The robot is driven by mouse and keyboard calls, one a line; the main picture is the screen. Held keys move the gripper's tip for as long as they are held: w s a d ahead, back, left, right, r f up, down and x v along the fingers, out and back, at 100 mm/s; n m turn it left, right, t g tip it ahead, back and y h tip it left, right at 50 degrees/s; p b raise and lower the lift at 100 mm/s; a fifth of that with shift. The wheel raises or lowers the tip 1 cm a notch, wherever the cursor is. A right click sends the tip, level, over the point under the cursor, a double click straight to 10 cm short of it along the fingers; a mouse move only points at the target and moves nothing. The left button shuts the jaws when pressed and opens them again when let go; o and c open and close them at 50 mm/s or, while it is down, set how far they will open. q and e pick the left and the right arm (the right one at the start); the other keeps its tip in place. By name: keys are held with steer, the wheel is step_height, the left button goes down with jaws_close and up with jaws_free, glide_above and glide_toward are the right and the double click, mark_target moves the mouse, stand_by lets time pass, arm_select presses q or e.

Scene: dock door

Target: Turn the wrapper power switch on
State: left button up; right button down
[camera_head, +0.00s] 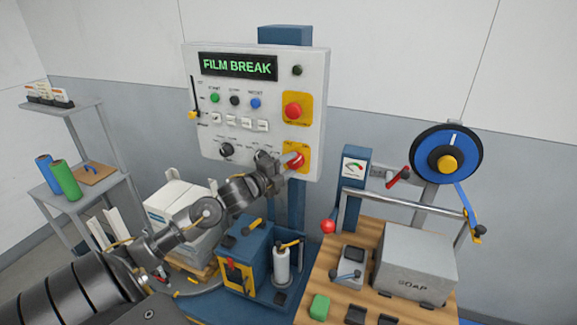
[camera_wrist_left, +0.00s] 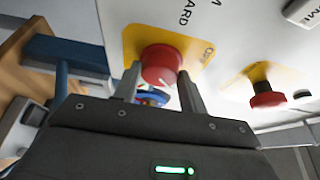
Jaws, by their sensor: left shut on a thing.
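The control panel (camera_head: 260,115) is a white box on a blue post, with a lit green display reading FILM BREAK. At its lower right a red rotary knob (camera_head: 295,159) sits on a yellow plate (camera_head: 302,148). My left gripper (camera_head: 285,162) reaches it from the lower left. In the left wrist view the red knob (camera_wrist_left: 162,64) is between the two fingers of my left gripper (camera_wrist_left: 158,82), which is shut on it. A small white mark shows on the knob's face. The plate's lettering is mostly too small or hidden to read. My right gripper is not in view.
Another red button (camera_head: 293,110) on yellow is just above the knob. Small buttons (camera_head: 234,100) and a black dial (camera_head: 226,150) sit to the left. Shelves (camera_head: 75,195) stand at left.

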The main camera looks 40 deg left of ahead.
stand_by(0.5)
arm_select(q)
steer(key=o, duration=1)
steer(key=shift+c, duration=0.2)
steer(key=shift+s+f, duration=0.1)
steer(key=shift+s, duration=0.1)
steer(key=s+b, duration=0.3)
steer(key=s, duration=0.7)
steer(key=shift+s+a+b, duration=0.15)
steer(key=shift+a+b, duration=0.15)
